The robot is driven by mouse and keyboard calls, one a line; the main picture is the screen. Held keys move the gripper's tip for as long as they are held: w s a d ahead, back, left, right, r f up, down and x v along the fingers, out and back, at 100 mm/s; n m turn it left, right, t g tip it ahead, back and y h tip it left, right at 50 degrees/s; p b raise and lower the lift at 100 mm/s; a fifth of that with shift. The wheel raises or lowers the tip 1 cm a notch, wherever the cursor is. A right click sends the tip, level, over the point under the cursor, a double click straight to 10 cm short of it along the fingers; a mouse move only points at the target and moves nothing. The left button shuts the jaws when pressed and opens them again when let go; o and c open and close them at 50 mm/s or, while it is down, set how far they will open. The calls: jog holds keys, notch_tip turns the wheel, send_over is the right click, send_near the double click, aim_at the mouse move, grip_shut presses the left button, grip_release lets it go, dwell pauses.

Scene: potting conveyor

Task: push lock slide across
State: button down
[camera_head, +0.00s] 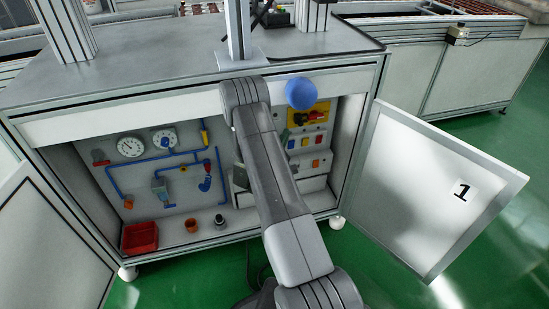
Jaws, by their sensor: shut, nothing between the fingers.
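I cannot make out the lock slide for certain. A yellow panel (309,115) with a dark and red handle-like part on it is inside the right part of the open cabinet, to the right of my arm. Its upper left is partly covered by a blue round thing (301,93). My arm rises from the bottom and bends at the cabinet's top edge, in front of the opening. My gripper is hidden behind the arm, so its fingers and any contact do not show.
The cabinet door marked 1 (430,190) stands open at the right; another door (50,245) is at the left. Inside are gauges (131,146), blue pipes (160,157), a red bin (140,237) and small buttons (304,142). Green floor is clear at lower right.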

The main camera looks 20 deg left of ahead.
aim_at(297, 122)
jog(key=shift+w+d+r, duration=0.35)
jog(key=shift+d+r, duration=0.05)
jog(key=shift+d, duration=0.25)
jog(key=shift+w+d+r, duration=0.3)
jog(key=shift+d+r, duration=0.05)
jog(key=shift+d, duration=0.25)
